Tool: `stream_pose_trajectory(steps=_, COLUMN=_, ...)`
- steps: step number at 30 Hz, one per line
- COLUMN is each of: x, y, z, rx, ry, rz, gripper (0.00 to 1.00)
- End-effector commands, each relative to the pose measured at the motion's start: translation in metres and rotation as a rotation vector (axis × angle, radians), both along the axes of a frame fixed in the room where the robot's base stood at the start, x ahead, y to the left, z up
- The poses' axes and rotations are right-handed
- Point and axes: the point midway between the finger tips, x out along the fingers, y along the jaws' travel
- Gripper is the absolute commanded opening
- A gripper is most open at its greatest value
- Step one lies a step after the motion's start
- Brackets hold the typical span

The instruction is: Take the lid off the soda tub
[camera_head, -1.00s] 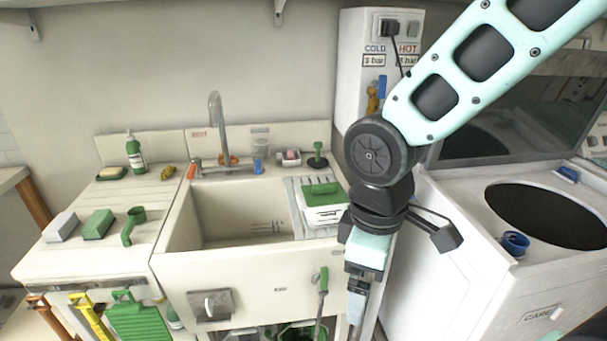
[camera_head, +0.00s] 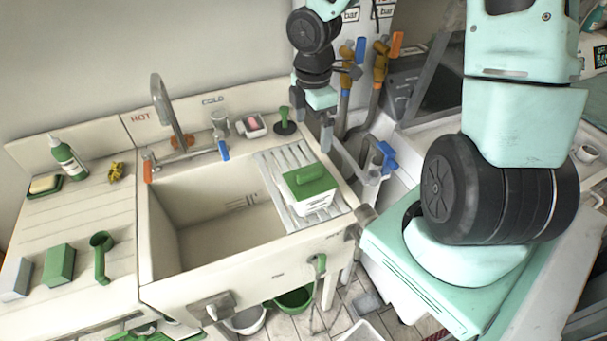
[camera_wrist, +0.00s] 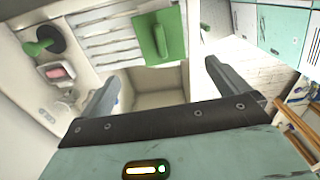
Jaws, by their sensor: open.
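The tub (camera_head: 317,205), white with a green lid (camera_head: 309,181) that has a raised handle, stands on the ribbed drainer at the right of the sink. I take it to be the soda tub; no label is readable. The lid is on the tub. In the wrist view the green lid (camera_wrist: 159,36) lies beyond my fingertips, near the top middle. My gripper (camera_head: 322,125) is open and empty, behind and slightly right of the tub in the head view, apart from it. The gripper also shows in the wrist view (camera_wrist: 160,82), fingers spread.
The sink basin (camera_head: 215,225) is empty, left of the tub. A green-handled plunger (camera_head: 285,121) and a soap dish (camera_head: 251,126) stand behind the drainer. The faucet (camera_head: 168,112) rises at the back. Pipes with valves (camera_head: 379,70) are on the right.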

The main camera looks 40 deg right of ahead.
Motion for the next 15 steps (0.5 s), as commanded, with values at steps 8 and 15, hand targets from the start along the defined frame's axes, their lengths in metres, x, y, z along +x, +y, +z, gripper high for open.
stream_pose_trajectory(steps=8, x=-0.001, y=0.002, z=-0.063, rx=0.001, ry=0.005, rz=0.004, gripper=1.00)
stream_pose_trajectory(steps=15, x=0.000, y=0.001, z=-0.094, rx=0.000, ry=0.001, rz=0.000, gripper=1.00)
